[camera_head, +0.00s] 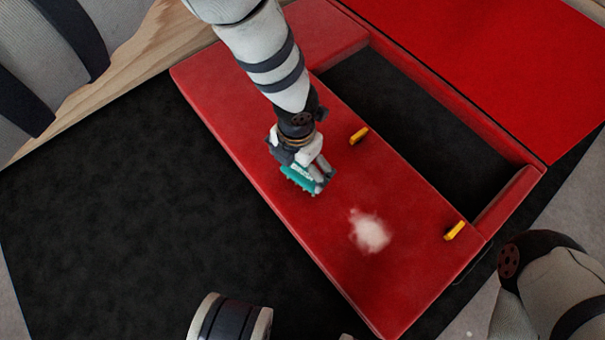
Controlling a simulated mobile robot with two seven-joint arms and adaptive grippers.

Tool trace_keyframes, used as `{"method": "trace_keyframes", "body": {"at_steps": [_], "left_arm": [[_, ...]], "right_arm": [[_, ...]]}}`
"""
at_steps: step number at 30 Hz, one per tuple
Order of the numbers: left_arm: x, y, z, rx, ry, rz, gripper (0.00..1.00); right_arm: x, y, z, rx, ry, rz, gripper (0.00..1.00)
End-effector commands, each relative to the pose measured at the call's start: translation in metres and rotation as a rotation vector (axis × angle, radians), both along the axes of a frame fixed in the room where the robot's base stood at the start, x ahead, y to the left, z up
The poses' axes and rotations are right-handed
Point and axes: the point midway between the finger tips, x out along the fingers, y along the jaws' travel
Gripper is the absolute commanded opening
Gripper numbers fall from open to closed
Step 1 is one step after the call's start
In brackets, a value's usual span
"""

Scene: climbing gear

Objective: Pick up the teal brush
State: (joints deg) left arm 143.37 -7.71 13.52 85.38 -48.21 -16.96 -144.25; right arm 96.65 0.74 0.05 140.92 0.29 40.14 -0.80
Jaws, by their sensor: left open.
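The teal brush (299,179) lies on the red padded surface (255,130), left of the middle of its near strip. My left gripper (318,177) is right over the brush, with its fingers at the brush and covering part of it. The jaws are open; I cannot tell whether they touch the brush. My right gripper is not visible; only part of my right arm shows at the lower right.
Two yellow pieces (358,136) (454,231) sit on the red surface. A dark rectangular opening (420,115) is behind. A black mat (120,220) spreads at the left.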

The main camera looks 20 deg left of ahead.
Motion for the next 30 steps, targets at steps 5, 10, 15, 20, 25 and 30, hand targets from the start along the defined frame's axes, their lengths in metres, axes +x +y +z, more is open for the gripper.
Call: {"method": "trace_keyframes", "body": {"at_steps": [5,10,15,20,25,30], "left_arm": [[0.001,-0.004,-0.03,0.0,0.002,0.001,1.0],[0.002,-0.005,-0.054,-0.001,0.0,0.002,1.0],[0.002,-0.004,-0.052,-0.001,-0.001,0.003,1.0],[0.002,-0.004,-0.052,-0.001,-0.001,0.003,0.64],[0.002,-0.004,-0.052,-0.001,-0.001,0.004,0.57],[0.002,-0.004,-0.05,-0.001,-0.001,0.004,0.57]], "right_arm": [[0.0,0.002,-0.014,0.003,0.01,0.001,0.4],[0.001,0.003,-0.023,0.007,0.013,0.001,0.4],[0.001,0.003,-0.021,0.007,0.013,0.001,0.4],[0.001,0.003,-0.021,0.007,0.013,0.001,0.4],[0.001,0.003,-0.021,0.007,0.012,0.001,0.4],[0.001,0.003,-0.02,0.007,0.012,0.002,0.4]]}}
